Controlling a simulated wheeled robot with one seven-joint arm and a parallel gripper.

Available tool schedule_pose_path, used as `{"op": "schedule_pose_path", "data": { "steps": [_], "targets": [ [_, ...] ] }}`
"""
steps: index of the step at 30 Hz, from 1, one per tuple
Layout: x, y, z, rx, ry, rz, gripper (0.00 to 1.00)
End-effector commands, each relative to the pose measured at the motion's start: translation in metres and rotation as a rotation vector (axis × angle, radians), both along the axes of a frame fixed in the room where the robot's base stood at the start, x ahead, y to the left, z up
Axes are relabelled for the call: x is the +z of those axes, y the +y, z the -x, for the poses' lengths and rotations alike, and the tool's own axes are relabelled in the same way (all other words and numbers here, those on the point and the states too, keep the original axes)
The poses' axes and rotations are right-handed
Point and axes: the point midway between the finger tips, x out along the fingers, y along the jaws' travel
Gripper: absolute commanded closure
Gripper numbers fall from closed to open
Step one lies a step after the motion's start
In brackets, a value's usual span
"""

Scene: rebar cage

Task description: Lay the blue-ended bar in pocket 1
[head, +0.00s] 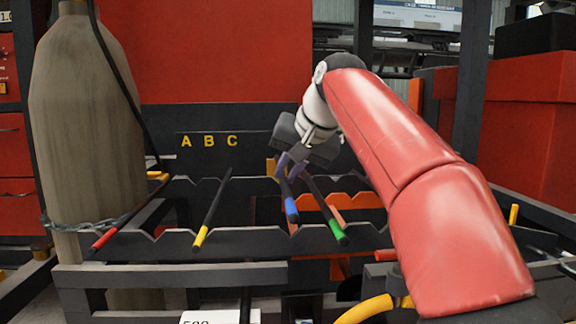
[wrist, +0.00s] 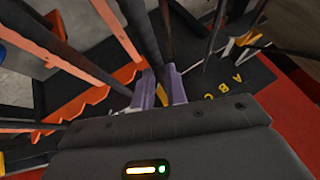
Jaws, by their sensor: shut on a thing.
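My gripper (head: 290,166) is shut on the dark blue-ended bar and holds it above the rack. The bar's blue end (head: 291,208) points down toward the front, just above the notched front rail (head: 270,241). In the wrist view the purple fingers (wrist: 162,92) close around a dark bar (wrist: 167,45); its blue end does not show there. The green-ended bar (head: 324,211) lies close to its right, resting across the rails. The notched back rail (head: 345,184) runs behind. No pocket number is readable, so I cannot tell which notch is pocket 1.
A yellow-ended bar (head: 211,212) and a red-ended bar (head: 104,240) lie across the rack to the left. Orange notched rails (head: 340,201) stand behind and low. Yellow letters A B C (head: 209,141) mark the back panel. A large grey cylinder (head: 85,120) stands at left.

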Motion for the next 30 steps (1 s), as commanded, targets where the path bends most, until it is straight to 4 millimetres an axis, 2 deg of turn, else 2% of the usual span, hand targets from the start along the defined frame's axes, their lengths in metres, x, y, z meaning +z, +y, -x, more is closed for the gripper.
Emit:
{"op": "schedule_pose_path", "data": {
  "steps": [1,8,15,30],
  "targets": [
    [-0.007,0.000,0.001,0.000,0.002,-0.001,1.00],
    [-0.019,-0.001,0.003,-0.001,0.003,-0.001,1.00],
    [-0.030,-0.001,-0.005,-0.001,0.003,0.000,1.00],
    [-0.036,-0.001,-0.008,-0.002,0.003,0.001,1.00]
  ]
}}
